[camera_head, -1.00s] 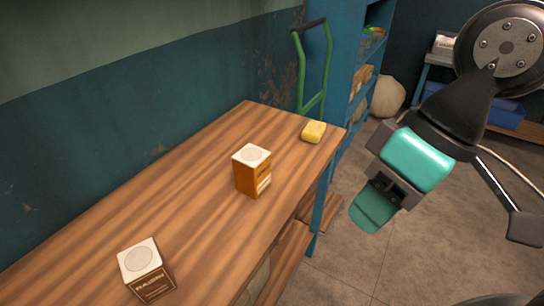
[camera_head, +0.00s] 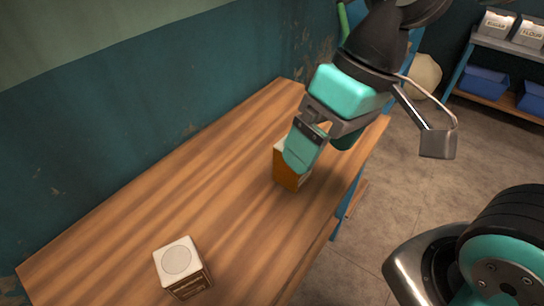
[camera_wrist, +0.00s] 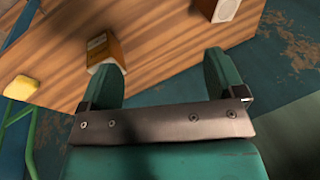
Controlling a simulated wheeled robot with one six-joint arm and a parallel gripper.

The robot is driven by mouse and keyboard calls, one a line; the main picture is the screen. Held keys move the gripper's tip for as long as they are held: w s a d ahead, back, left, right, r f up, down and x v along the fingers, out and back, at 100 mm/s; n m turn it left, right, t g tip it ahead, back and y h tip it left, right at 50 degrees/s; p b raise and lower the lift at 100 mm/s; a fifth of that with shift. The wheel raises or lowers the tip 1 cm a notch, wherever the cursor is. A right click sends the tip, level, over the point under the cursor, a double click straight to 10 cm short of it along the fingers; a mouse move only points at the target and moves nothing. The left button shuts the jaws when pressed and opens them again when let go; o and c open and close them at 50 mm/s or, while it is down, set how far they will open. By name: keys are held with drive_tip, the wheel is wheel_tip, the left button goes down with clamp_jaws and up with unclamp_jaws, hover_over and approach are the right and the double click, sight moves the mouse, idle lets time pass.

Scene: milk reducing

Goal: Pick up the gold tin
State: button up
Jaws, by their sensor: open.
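The gold tin (camera_head: 287,177) is a box with orange-gold sides and a white top, standing on the wooden table. In the head view my gripper (camera_head: 321,146) is in front of it and hides much of its top and right side. In the wrist view the gold tin (camera_wrist: 104,46) lies beyond the tip of the left finger, left of the gap between the fingers. My gripper (camera_wrist: 160,64) is open with nothing between its fingers. I cannot tell whether a finger touches the tin.
A brown box with a white top (camera_head: 181,266) stands nearer on the wooden table (camera_head: 210,190); it also shows in the wrist view (camera_wrist: 217,10). A yellow block (camera_wrist: 22,88) lies near the table's end. A wall runs along the table's left side.

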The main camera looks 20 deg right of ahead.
drive_tip(key=shift+o, duration=0.7)
drive_tip(key=w+d+m+h, duration=0.1)
drive_tip(key=w+m, duration=0.5)
drive_tip(key=w, duration=0.1)
drive_tip(key=shift+h+p, duration=0.3)
drive_tip(key=shift+p, duration=0.1)
drive_tip(key=m+h, duration=0.2)
drive_tip(key=m, duration=0.8)
hover_over(282, 174)
drive_tip(key=d, duration=0.3)
drive_tip(key=f, duration=0.5)
drive_tip(key=f+p, duration=0.1)
drive_tip(key=f, duration=0.3)
drive_tip(key=w+f, duration=0.1)
drive_tip(key=f, duration=0.3)
drive_tip(key=shift+a+f+p, duration=0.1)
drive_tip(key=shift+p, duration=0.3)
drive_tip(key=shift+w+d+f+p, duration=0.15)
drive_tip(key=shift+f+p, duration=0.15)
drive_tip(key=shift+f, duration=1.15)
drive_tip(key=shift+w+d+f+p, duration=0.15)
drive_tip(key=shift+f+p, duration=0.15)
drive_tip(key=shift+f, duration=1.1)
drive_tip(key=c, duration=1.2)
drive_tip(key=shift+r, duration=0.1)
